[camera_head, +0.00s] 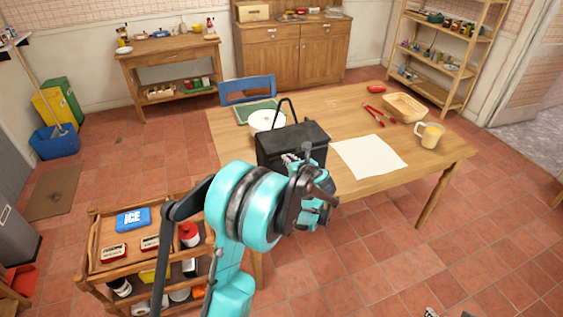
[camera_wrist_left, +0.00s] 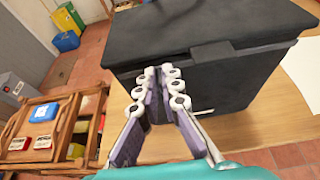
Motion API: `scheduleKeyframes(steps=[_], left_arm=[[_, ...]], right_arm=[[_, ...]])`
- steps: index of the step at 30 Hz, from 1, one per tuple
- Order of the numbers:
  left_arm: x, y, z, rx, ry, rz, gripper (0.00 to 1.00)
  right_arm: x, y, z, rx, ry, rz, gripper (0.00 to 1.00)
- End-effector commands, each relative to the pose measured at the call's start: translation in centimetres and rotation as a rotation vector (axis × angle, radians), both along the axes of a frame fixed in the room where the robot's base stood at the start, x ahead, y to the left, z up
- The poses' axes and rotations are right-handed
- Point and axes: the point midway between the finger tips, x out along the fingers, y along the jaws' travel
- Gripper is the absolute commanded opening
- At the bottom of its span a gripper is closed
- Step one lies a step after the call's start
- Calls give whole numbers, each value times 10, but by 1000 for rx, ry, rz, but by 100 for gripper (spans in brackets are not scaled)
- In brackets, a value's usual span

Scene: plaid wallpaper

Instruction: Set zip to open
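The black box-shaped bag (camera_head: 290,146) stands upright on the wooden table, with a dark handle arched above it. Its lid looks down. In the left wrist view the bag (camera_wrist_left: 215,75) fills the upper middle, with a lid flap overhanging its front. I cannot make out the zip or its pull. My left gripper (camera_wrist_left: 160,73) is at the bag's front, just below the lid edge. Its fingertips are together, and nothing shows between them. In the head view my own arm hides much of that front. Only small grey parts, apparently of my right gripper (camera_head: 431,312), show at the bottom edge.
A wooden cart (camera_head: 100,262) with an ice pack (camera_head: 133,220) stands at the left, near my arm.

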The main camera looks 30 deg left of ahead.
Motion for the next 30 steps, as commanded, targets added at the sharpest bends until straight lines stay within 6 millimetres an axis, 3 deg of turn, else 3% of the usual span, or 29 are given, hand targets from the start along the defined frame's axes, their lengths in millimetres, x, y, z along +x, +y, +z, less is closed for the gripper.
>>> scheduleKeyframes(steps=[5, 6, 8, 20, 30], left_arm=[[-1, 1, 0, -1, 0, 1, 0], [-1, 1, 0, -1, 0, 1, 16], [-1, 1, 0, -1, 0, 1, 27], [-6, -6, 3, -2, 0, -1, 27], [-47, -56, 30, -1, 1, -2, 27]], right_arm=[[0, 0, 0, 0, 0, 0, 40], [0, 0, 0, 0, 0, 0, 40], [0, 0, 0, 0, 0, 0, 40], [0, 0, 0, 0, 0, 0, 40], [0, 0, 0, 0, 0, 0, 40]])
